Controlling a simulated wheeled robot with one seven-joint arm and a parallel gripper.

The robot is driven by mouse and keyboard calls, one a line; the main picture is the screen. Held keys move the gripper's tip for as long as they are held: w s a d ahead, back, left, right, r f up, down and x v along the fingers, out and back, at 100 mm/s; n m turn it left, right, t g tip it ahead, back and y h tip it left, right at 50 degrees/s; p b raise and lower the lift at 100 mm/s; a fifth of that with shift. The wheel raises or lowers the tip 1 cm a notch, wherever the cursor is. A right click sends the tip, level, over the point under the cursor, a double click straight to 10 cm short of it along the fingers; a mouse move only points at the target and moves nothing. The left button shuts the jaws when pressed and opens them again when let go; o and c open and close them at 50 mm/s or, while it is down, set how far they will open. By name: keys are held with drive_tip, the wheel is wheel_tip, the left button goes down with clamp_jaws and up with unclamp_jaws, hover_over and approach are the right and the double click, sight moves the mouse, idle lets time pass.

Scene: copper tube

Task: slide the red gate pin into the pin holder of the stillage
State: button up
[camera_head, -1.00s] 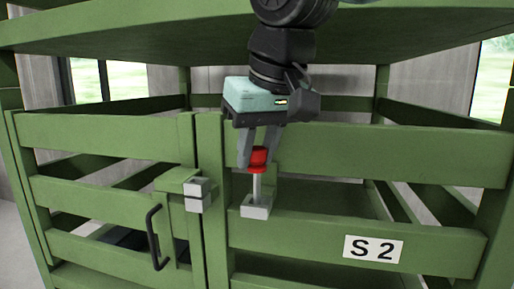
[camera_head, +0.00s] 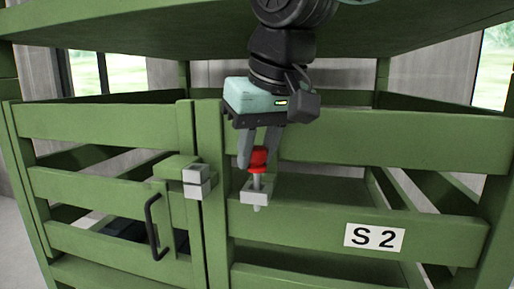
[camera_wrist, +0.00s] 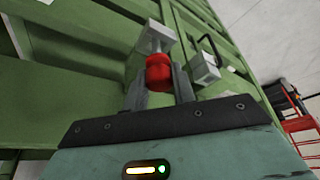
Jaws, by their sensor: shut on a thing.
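The red gate pin (camera_head: 258,161) has a red head and a grey shank. My gripper (camera_head: 259,152) is shut on the red head, also seen in the wrist view (camera_wrist: 158,73). The grey pin holder (camera_head: 247,196) is a block on the green stillage (camera_head: 420,150), right of the gate post. The pin stands nearly upright. A short length of shank shows between head and block, and its tip shows below the block, so it appears to pass through the holder. The red head is above the block, apart from it. In the wrist view the holder (camera_wrist: 154,38) lies just beyond the head.
A grey two-part latch block (camera_head: 197,181) sits left of the holder on the gate edge. A black handle (camera_head: 153,225) hangs on the gate. A white S 2 plate (camera_head: 374,237) is at lower right. A green shelf (camera_head: 130,30) spans above my arm.

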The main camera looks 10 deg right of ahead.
drive_tip(key=shift+f+b, duration=1)
drive_tip(key=shift+f, duration=0.35)
drive_tip(key=o, duration=1.1)
drive_tip(key=b+v, duration=0.1)
drive_tip(key=v, duration=1.6)
drive_tip(key=shift+r, duration=0.25)
